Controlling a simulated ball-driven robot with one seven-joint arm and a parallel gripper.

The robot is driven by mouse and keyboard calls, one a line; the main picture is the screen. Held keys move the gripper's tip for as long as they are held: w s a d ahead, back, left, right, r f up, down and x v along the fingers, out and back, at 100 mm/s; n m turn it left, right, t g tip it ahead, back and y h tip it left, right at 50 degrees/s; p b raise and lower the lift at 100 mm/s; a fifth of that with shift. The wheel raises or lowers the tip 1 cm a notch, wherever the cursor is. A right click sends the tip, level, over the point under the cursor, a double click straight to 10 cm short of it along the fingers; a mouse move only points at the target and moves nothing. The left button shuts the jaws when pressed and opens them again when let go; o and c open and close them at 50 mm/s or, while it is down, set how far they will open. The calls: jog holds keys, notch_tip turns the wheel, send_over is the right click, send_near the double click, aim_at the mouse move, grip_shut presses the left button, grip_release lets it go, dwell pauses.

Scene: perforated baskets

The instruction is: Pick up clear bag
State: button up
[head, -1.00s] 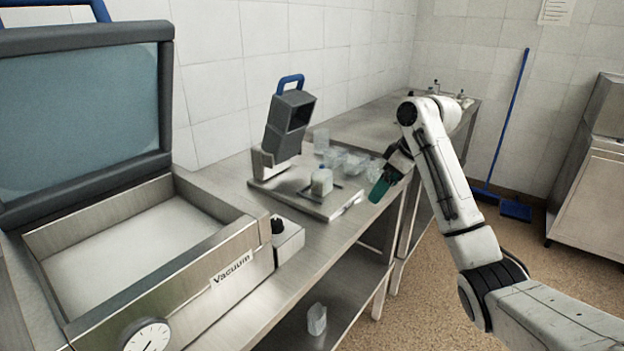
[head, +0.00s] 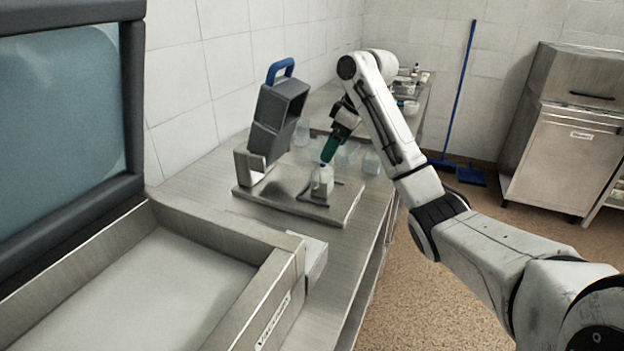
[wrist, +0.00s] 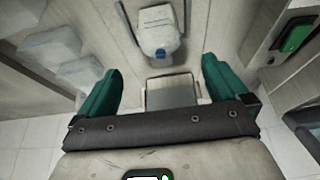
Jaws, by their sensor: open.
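A small translucent bag-like item with a blue top (head: 322,182) stands on the metal plate of the sealing device. It also shows at the top middle of the wrist view (wrist: 158,32). My gripper (head: 332,150) is just above and behind it in the head view.
The sealing device (head: 275,115), with a grey head and blue handle, rises close left of my gripper. An open vacuum machine (head: 280,285) fills the near left. The steel counter (head: 215,145) runs along the tiled wall. Open floor (head: 400,290) lies to the right.

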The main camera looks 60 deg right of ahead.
aim_at(323, 171)
jog(key=x, duration=0.4)
jog(key=shift+w+f, duration=0.1)
jog(key=shift+f, duration=0.2)
jog(key=shift+s+x, duration=0.2)
jog(key=shift+x, duration=2.6)
jog(key=shift+c, duration=0.5)
jog(key=c, duration=0.9)
jog(key=shift+c, duration=0.5)
jog(key=shift+r, duration=0.15)
